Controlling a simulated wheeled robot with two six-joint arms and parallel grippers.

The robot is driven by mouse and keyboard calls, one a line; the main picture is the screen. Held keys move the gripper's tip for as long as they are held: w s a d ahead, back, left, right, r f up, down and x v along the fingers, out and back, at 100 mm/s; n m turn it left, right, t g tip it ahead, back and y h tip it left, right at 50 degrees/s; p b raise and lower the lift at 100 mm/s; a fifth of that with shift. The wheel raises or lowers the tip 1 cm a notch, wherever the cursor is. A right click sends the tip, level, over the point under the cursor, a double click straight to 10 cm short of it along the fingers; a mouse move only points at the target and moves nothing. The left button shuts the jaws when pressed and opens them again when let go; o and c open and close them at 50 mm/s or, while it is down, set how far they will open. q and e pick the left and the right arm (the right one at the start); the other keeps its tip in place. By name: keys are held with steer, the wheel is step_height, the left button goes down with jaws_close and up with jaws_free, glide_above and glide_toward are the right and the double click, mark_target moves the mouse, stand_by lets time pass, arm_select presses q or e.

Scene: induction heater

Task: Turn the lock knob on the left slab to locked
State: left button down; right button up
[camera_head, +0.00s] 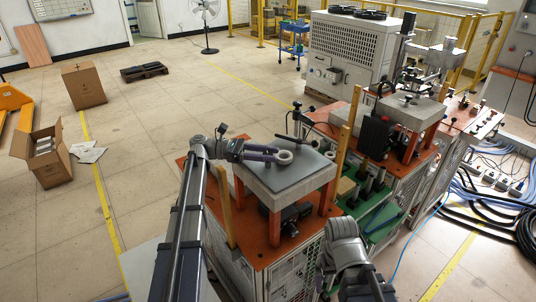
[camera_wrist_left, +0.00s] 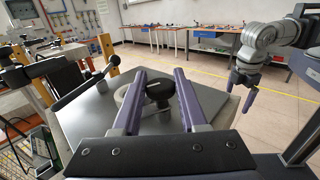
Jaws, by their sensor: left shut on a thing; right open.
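The left slab (camera_head: 262,184) is a grey plate on orange legs; its top also shows in the left wrist view (camera_wrist_left: 88,112). My left gripper (camera_head: 281,156) is over the slab. In the left wrist view, its purple fingers (camera_wrist_left: 160,77) are shut on the black lock knob (camera_wrist_left: 158,91), which sits between them. The knob is hidden in the head view. A pale ring (camera_head: 285,158) lies at the fingertips on the slab, partly covered by a finger in the left wrist view. My right gripper (camera_wrist_left: 241,95) hangs open and empty beyond the slab; the head view does not show its fingers clearly.
A lever with a black handle (camera_wrist_left: 73,97) stands on the slab beside the ring. Wooden posts (camera_head: 343,148) rise at the slab's right side. A second slab (camera_head: 412,108) with fixtures stands further right. Open floor lies to the left, with cardboard boxes (camera_head: 84,86).

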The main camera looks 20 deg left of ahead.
arm_select(q)
steer(key=shift+m+g, duration=0.6)
steer(key=shift+g, duration=0.4)
steer(key=shift+c, duration=2.3)
jaws_free()
